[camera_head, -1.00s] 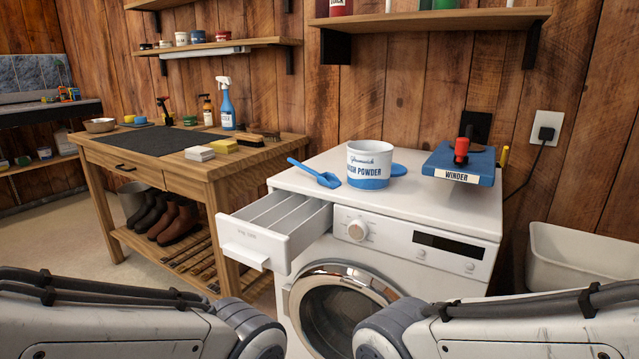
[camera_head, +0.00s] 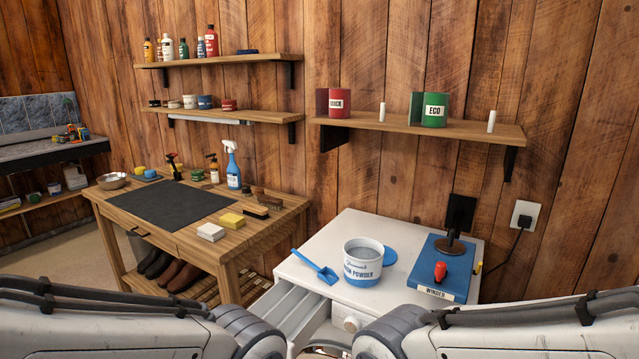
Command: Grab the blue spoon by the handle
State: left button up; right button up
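The blue spoon (camera_head: 316,267) is a small scoop lying on top of the white washing machine (camera_head: 330,228). Its thin handle points up and to the left, and its scoop end lies toward the front right. It lies just left of the white and blue powder tub (camera_head: 362,264), which is open and holds pale powder. My two arms come in at the lower left and lower right. Neither gripper shows in the view, so I cannot see what they hold.
A blue winder (camera_head: 447,265) with a red knob stands right of the tub, and a blue lid (camera_head: 389,256) lies behind it. The open drawer (camera_head: 290,308) juts out at the machine's front left. A wooden workbench (camera_head: 262,236) stands left. A shelf (camera_head: 420,128) hangs above.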

aim_at(327, 274)
jog(key=u, duration=0.85)
jog(key=i, duration=1.4)
jog(key=z, duration=0.25)
